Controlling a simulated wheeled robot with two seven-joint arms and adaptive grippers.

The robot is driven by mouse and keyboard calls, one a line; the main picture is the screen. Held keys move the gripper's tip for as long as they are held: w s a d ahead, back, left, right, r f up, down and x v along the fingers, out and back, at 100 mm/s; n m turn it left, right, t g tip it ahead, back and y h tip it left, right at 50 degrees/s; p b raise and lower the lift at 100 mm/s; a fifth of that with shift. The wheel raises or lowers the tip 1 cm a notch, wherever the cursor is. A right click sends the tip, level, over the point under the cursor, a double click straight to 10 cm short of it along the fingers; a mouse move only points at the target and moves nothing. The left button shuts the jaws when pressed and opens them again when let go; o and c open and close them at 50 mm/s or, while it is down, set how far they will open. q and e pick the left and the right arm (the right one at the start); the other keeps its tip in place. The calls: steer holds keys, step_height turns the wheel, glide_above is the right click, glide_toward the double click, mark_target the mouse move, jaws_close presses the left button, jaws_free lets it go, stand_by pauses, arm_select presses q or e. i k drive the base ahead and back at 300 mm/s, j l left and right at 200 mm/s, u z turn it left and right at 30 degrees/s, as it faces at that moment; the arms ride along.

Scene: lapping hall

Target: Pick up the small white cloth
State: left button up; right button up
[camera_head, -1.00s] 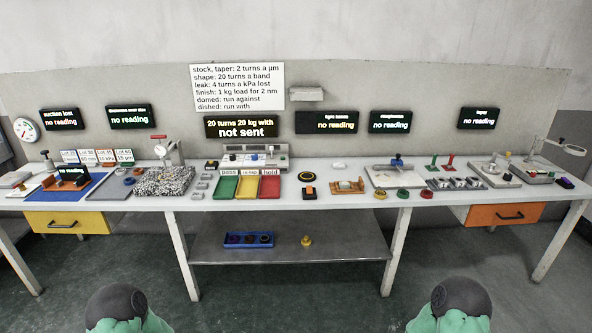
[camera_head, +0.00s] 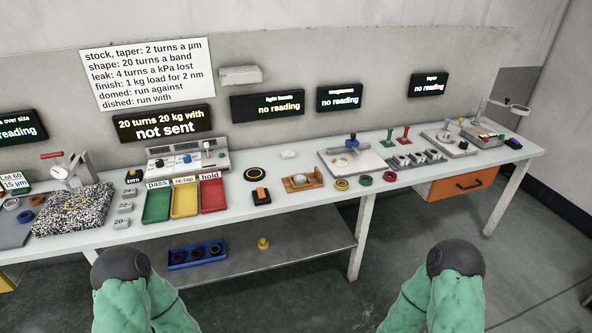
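A small white item (camera_head: 289,154), which looks like a folded cloth, lies on the light bench top (camera_head: 330,198) near its back. It is behind the wooden cradle (camera_head: 302,181) and to the right of a black disc with a yellow ring (camera_head: 255,174). It is too small to make out folds. Nothing covers it. Two green arm parts of mine with dark round caps show at the bottom edge, well in front of the bench. Neither of my grippers is in view.
Pass, re-lap and hold trays (camera_head: 184,199) stand left of the cloth. A plate with a blue-knobbed device (camera_head: 352,160) is to its right. A lower shelf (camera_head: 300,250) holds a blue tray (camera_head: 194,256) and a yellow weight (camera_head: 263,243). Floor in front is clear.

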mark_target(290, 154)
steer(key=i+l+z, duration=0.2)
steer(key=i+l, duration=0.15)
steer(key=i, duration=0.15)
steer(key=i+l+z, duration=0.2)
steer(key=i, duration=0.35)
steer(key=l, duration=0.1)
